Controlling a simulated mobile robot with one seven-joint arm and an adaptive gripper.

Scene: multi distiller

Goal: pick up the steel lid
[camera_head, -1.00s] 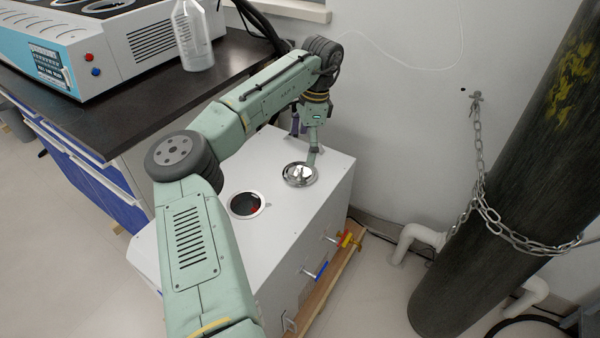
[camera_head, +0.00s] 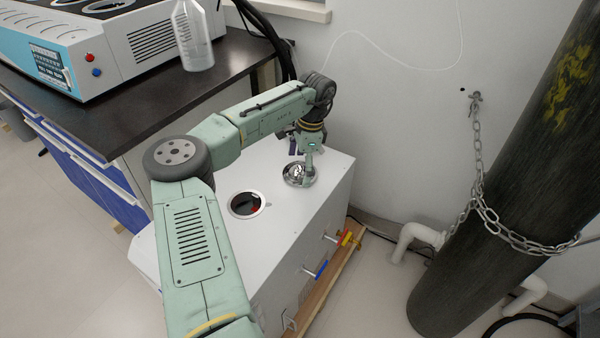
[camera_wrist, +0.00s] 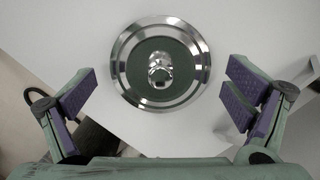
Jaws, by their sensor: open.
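The steel lid (camera_head: 299,174) is a shiny round disc lying on the white box's top, near its back right part. In the wrist view the steel lid (camera_wrist: 160,62) shows from above, with a raised knob at its centre. My gripper (camera_head: 303,180) is over the lid in the head view and hides part of it. In the wrist view my gripper (camera_wrist: 158,105) is open, with purple finger pads wide apart to the left and right of the lid. I cannot tell how far above the lid the fingertips are.
The white box (camera_head: 300,228) has a round opening (camera_head: 246,205) in its top, left of the lid. Blue and yellow-red valves (camera_head: 316,270) stick out of its side. A dark bench (camera_head: 120,105) is at left, a chained gas cylinder (camera_head: 500,190) at right, and the wall behind.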

